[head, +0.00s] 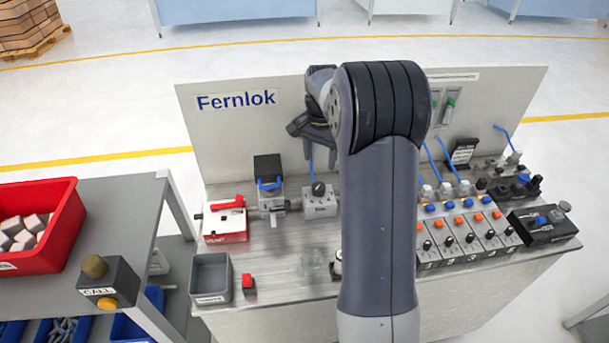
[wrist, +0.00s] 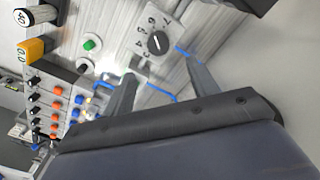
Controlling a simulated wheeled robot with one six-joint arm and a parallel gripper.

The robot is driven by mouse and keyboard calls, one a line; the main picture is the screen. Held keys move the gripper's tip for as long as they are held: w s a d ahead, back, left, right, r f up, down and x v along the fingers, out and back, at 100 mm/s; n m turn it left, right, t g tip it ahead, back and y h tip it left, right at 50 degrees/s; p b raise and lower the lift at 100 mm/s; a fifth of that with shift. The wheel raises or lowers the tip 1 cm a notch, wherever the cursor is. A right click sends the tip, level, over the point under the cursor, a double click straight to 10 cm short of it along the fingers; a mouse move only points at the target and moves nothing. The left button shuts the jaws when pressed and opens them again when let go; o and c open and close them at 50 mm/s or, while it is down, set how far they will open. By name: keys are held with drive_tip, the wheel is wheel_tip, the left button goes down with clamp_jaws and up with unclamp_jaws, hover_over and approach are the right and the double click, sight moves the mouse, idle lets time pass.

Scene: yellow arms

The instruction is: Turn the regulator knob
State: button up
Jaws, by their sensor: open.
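A black round knob with a white pointer line (wrist: 158,42) sits on a pale plate printed with numbers in the wrist view. In the head view, a dark knob (head: 318,188) stands on a small grey box (head: 320,205) on the bench, and it appears to be the same one. My gripper (wrist: 160,70) is open and empty, with its two fingers spread on the near side of the dial, apart from it. In the head view my gripper (head: 312,130) is partly hidden by my arm, in front of the back panel above the box.
A red-handled unit (head: 226,222) and a black-topped block (head: 268,170) stand left of the knob box. A blue tube (head: 310,160) rises behind it. Rows of small knobs (head: 465,235) fill the bench's right side. A grey bin (head: 210,278) sits at front left.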

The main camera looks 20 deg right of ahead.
sight(319, 185)
wheel_tip(319, 185, down, 10)
drive_tip(key=shift+s+f+p, duration=0.15)
drive_tip(key=shift+p, duration=0.7)
drive_tip(key=c, duration=1)
